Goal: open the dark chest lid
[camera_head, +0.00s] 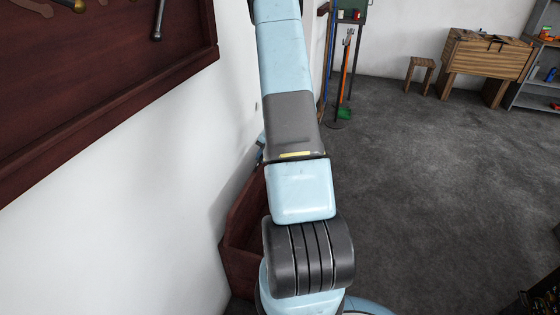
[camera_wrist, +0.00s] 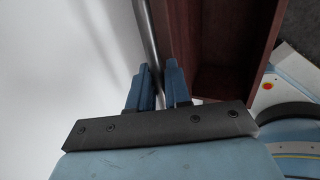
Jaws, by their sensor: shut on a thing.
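The dark red-brown chest (camera_head: 239,245) stands low against the white wall in the head view, left of my arm and partly hidden by it. The wrist view looks down into its open inside (camera_wrist: 228,45).
The white wall (camera_head: 130,190) is close on the left, with a dark red-brown board (camera_head: 100,75) carrying tools above. Open grey floor (camera_head: 440,170) lies to the right. A wooden workbench (camera_head: 487,58), a stool (camera_head: 420,75) and shelving (camera_head: 540,75) stand at the back.

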